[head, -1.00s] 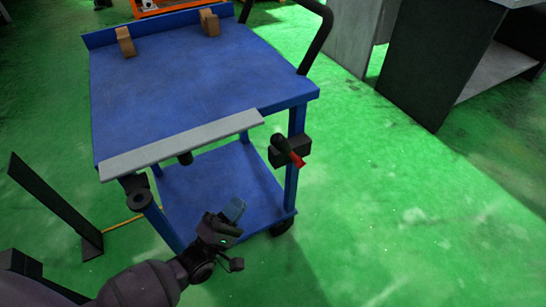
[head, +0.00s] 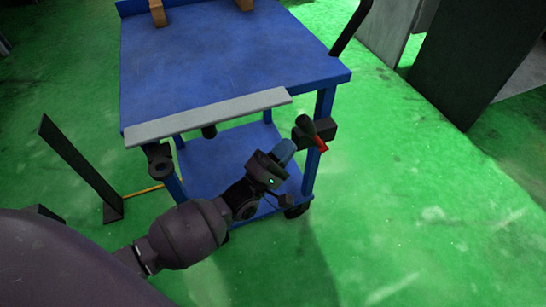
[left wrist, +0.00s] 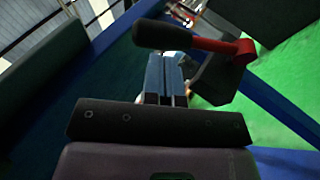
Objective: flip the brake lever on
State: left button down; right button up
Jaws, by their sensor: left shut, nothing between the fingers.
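The brake lever (head: 321,145) is a red arm with a black grip on a dark block (head: 326,131) at the right front leg of the blue cart (head: 230,60). In the left wrist view the lever's red arm (left wrist: 212,45) runs from its black grip (left wrist: 160,35) to a red pivot at the right. My left gripper (head: 285,150) is shut and empty, just left of the lever in the head view. In the left wrist view its blue fingertips (left wrist: 165,75) lie close under the grip. I cannot tell whether they touch it. My right gripper is not in view.
A grey strip (head: 208,117) runs along the cart's front edge, and a black handle (head: 350,28) rises at its back right. A black upright bar (head: 80,165) stands at the left. The green floor (head: 430,200) to the right is clear.

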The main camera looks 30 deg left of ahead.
aim_at(313, 134)
pick_arm(q)
jog(key=x, duration=0.3)
dwell(0.5)
